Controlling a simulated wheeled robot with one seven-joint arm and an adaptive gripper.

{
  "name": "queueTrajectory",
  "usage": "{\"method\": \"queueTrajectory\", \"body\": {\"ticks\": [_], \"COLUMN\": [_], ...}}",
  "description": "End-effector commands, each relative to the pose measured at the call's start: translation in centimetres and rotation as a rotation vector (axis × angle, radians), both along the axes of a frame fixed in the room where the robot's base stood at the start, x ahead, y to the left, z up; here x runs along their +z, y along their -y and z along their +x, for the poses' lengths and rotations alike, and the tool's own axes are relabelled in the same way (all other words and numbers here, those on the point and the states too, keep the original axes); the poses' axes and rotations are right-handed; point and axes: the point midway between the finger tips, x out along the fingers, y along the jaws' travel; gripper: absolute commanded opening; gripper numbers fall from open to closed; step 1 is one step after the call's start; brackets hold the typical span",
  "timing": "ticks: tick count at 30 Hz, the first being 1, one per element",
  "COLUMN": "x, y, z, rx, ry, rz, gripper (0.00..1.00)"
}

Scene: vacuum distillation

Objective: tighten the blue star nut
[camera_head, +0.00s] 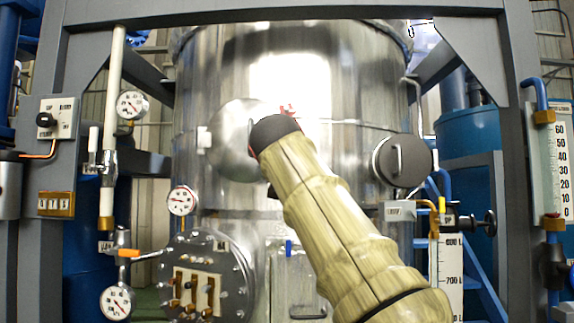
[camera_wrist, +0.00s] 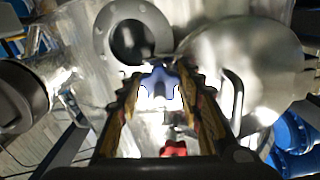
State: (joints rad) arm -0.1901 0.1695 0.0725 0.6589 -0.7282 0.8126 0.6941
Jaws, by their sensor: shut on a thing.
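The blue star nut (camera_wrist: 160,80) shows in the wrist view, upper middle, between the tips of my gripper's two fingers. My gripper (camera_wrist: 158,88) is shut on it, with one finger on each side. A bright metal surface lies around the nut. In the head view my arm reaches up to the middle of the steel vessel (camera_head: 330,75) and hides the blue star nut and the fingers.
A red knob (camera_wrist: 173,149) shows below the nut in the wrist view. A round flange (camera_wrist: 132,36) and a domed cover (camera_wrist: 245,65) are close by. In the head view, a round hatch (camera_head: 402,160) is at right and a bolted flange (camera_head: 205,277) at lower left.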

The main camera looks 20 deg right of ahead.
Motion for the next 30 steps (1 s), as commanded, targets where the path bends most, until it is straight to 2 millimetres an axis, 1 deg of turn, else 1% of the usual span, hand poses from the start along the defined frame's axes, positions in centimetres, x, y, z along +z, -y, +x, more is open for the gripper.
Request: {"method": "queueTrajectory", "body": {"ticks": [1, 18, 24, 30], "x": [-0.79, -0.90, -0.92, -0.90], "y": [-0.03, 0.02, 0.01, 0.04], "z": [0.37, 0.42, 0.45, 0.42], "rx": [-0.001, -0.003, -0.004, -0.005], "ry": [0.002, 0.160, 0.201, 0.228], "rz": [0.042, 0.536, 0.662, 0.743], "gripper": [0.11, 0.11, 0.11, 0.11]}}
